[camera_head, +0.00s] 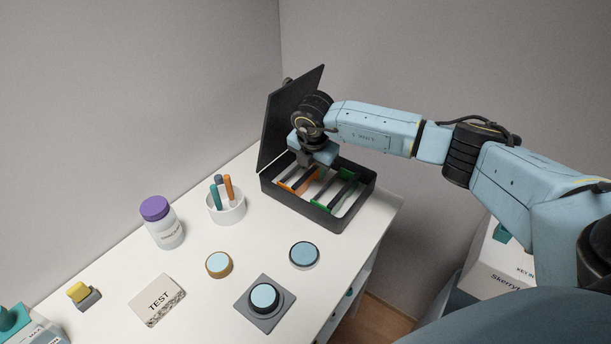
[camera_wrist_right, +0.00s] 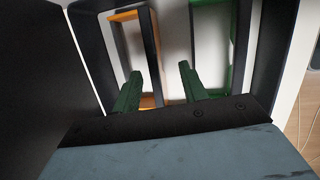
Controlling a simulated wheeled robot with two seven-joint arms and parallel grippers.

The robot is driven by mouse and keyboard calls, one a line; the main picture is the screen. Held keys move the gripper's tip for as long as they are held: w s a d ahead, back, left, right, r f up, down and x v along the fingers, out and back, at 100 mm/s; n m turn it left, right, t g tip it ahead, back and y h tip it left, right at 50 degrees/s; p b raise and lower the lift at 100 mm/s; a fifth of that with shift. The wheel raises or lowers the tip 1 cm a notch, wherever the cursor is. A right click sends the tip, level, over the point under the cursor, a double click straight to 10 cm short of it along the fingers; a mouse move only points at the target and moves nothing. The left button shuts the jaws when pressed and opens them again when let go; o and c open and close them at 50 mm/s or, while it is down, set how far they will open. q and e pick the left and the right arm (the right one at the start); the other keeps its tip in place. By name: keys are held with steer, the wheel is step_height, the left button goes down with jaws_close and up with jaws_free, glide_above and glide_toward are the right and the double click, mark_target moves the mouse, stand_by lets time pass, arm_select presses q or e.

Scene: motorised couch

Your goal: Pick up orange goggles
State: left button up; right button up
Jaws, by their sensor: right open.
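The orange goggles (camera_head: 300,182) lie in a black open box (camera_head: 333,219) at the back right of the table. They look like a frame with orange and dark sides. In the right wrist view the orange goggles (camera_wrist_right: 152,42) are at the upper left, beside the box wall. My right gripper (camera_head: 316,172) is over the box; its open fingers also show in the right wrist view (camera_wrist_right: 158,85). The left finger is near the lower part of the orange frame; I cannot tell if it touches. My left gripper is not in view.
Green goggles (camera_head: 344,199) lie beside the orange ones in the box. The raised black lid (camera_head: 283,122) stands behind my wrist. A white cup of pens (camera_head: 229,210), a purple-capped jar (camera_head: 163,226) and round buttons (camera_head: 304,255) stand to the left and in front.

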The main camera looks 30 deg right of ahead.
mark_target(311, 171)
steer(key=x, duration=0.4)
steer(key=shift+w+a+f+b, duration=0.1)
steer(key=shift+w+f+b, duration=0.15)
steer(key=shift+w+b, duration=0.1)
jaws_close()
